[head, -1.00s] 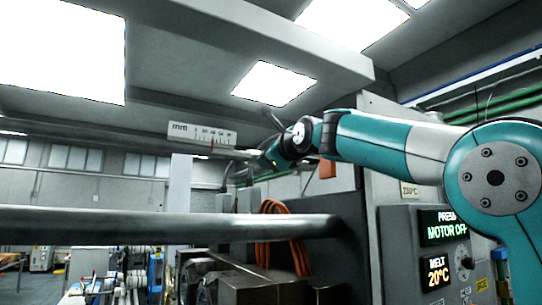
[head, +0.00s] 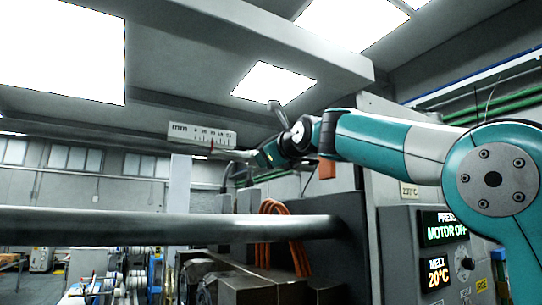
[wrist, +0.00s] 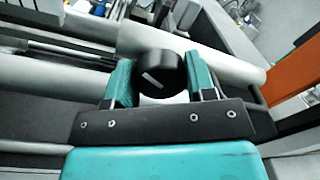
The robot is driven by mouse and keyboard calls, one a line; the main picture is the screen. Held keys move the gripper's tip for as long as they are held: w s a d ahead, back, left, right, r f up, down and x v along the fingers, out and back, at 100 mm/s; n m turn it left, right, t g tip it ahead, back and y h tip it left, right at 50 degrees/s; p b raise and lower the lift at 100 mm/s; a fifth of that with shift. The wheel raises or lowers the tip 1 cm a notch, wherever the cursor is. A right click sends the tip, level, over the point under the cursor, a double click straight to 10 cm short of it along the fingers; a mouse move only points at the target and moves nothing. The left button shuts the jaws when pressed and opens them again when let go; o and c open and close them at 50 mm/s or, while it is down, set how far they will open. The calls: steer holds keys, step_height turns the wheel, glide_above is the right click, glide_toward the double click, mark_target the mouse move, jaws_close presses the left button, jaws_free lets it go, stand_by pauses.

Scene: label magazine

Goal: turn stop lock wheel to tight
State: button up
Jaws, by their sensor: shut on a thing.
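The stop lock wheel shows in the wrist view as a round black knob (wrist: 158,72) with a short white line on its face, slanting from upper left to lower right. My gripper (wrist: 160,82) is shut on it, with one teal finger on each side. In the head view my gripper (head: 238,162) is at the far end of my arm, just below the mm scale plate (head: 202,134) with its red pointer. The wheel is too small or hidden to make out there.
A thick grey bar (head: 150,227) crosses below my arm. Orange hoses (head: 283,235) hang by the dark machine plate. A control panel (head: 445,250) reading "MOTOR OFF" and "20°C" stands at the right, behind my arm.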

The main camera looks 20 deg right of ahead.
steer(key=o, duration=0.9)
steer(key=s+d+b, duration=0.1)
steer(key=s+b, duration=0.6)
steer(key=s, duration=1)
steer(key=shift+s+f, duration=0.15)
steer(key=shift+d, duration=0.1)
